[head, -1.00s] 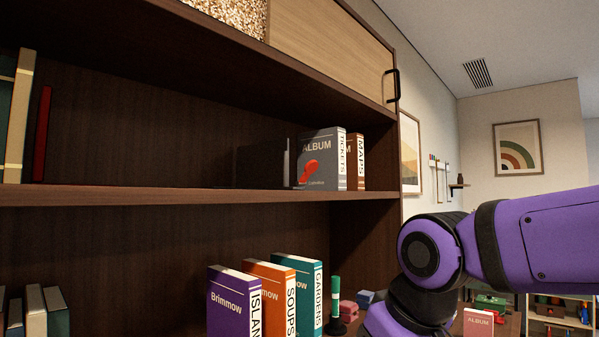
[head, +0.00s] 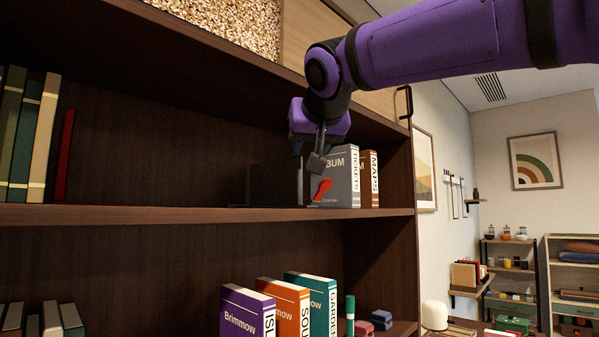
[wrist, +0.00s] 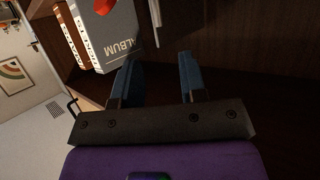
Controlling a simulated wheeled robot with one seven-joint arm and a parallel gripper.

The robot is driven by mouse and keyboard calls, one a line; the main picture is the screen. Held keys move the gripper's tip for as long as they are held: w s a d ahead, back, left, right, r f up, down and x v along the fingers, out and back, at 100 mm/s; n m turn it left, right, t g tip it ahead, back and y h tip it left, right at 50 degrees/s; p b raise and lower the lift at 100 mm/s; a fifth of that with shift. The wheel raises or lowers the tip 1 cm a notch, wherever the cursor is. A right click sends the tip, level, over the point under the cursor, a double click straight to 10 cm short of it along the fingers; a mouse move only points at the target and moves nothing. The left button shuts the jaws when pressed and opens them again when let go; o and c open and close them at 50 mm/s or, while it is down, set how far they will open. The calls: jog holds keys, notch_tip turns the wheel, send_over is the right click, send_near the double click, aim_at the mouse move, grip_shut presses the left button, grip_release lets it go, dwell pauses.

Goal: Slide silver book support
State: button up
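The silver book support shows in the wrist view as a thin pale upright strip (wrist: 155,22), beside the grey album. In the head view it is hard to make out against the dark shelf and my gripper. The grey album (head: 342,183), with a red mark on its front, stands upright on the upper shelf and also shows in the wrist view (wrist: 103,38). My gripper (head: 316,162) hangs in front of the album's left part in the head view. In the wrist view its blue fingers (wrist: 161,74) are apart with nothing between them; the support's strip lies beyond them.
A brown MAPS book (head: 369,180) stands right of the album. The upper shelf (head: 170,213) is clear to the left, up to a red book (head: 64,155) and several others. Purple, orange and teal books (head: 277,309) stand below. A shelf board hangs overhead.

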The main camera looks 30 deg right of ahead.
aim_at(300, 169)
jog(key=x, duration=1)
jog(key=shift+f, duration=0.1)
